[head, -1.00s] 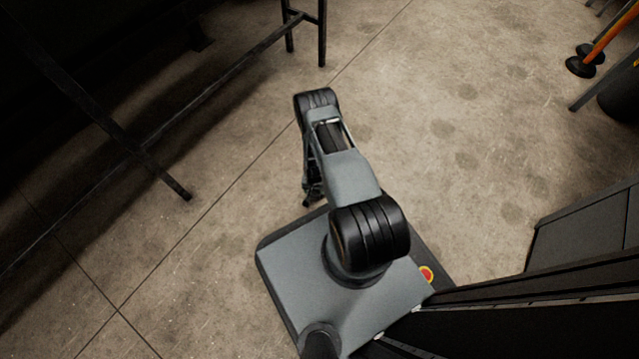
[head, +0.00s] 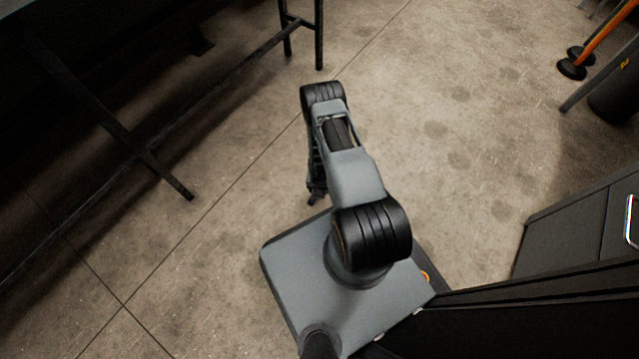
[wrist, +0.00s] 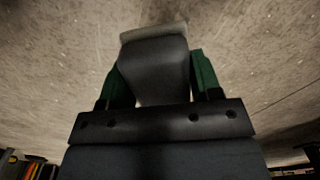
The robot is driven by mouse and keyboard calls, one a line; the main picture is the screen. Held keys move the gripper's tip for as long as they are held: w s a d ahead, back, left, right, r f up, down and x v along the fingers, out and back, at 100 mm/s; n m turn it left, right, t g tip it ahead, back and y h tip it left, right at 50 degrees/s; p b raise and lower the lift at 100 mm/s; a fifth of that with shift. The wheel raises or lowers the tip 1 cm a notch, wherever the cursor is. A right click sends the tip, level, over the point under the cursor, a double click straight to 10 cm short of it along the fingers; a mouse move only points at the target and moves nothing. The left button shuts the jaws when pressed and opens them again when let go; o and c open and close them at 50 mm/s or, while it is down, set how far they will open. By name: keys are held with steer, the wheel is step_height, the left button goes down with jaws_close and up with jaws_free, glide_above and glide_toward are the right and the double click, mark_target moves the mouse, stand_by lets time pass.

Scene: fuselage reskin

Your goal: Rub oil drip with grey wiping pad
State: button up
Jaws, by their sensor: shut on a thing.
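In the wrist view my gripper (wrist: 157,75) has its green fingers on both sides of a dark grey block with a pale edge, which looks like the grey wiping pad (wrist: 153,65). It is shut on the pad and holds it out over the concrete floor. In the head view my gripper (head: 316,190) is small and dark below the folded arm; the pad cannot be made out there. No oil drip can be told for certain; several faint dark spots (head: 436,130) mark the floor to the right of the arm.
A dark metal frame with legs (head: 165,175) stands at the left. A dark cabinet (head: 570,235) is at the lower right. An orange post with a black base (head: 572,68) and a dark round object (head: 615,95) stand at the upper right. The floor between is open.

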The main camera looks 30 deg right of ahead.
steer(key=shift+r+p, duration=0.55)
steer(key=shift+r, duration=0.5)
